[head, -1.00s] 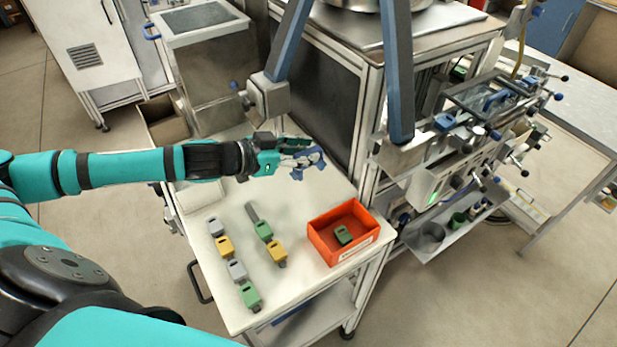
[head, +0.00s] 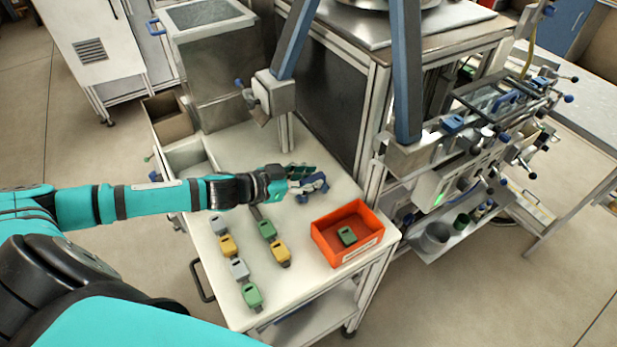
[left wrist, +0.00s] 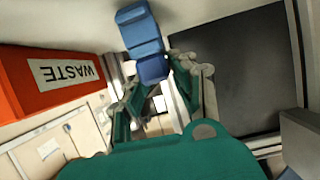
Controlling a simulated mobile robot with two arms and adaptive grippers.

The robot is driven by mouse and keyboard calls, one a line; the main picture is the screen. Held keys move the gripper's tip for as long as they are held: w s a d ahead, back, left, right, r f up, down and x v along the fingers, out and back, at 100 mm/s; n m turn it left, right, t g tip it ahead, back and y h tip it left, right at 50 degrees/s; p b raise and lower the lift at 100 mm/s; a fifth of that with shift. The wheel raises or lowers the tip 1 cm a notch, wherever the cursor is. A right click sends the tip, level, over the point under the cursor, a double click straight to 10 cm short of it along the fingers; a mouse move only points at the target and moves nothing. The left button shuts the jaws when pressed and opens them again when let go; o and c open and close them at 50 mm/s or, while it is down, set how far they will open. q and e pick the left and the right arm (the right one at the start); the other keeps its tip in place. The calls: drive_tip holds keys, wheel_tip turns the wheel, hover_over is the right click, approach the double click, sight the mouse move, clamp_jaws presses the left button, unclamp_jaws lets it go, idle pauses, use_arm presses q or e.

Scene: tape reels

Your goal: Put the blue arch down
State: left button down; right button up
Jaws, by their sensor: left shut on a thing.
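The blue arch (head: 313,188) is in my left gripper (head: 303,181), over the back part of the white table top (head: 300,267), behind the red bin. In the left wrist view the blue arch (left wrist: 140,32) sticks out beyond the green fingers of the left gripper (left wrist: 160,78), which are shut on its near end. I cannot tell whether the arch touches the table top. My right gripper is not in view.
A red bin (head: 322,243) holds a green block (head: 347,236); its label reads WASTE in the left wrist view. A machine frame (head: 372,130) borders the table behind. Table between blocks and bin is clear.

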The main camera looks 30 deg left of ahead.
use_arm(q)
drive_tip(key=shift+f, duration=0.1)
drive_tip(key=c, duration=1.3)
unclamp_jaws()
drive_tip(key=shift+o, duration=1.2)
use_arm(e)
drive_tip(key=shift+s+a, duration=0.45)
use_arm(q)
drive_tip(key=shift+r, duration=0.2)
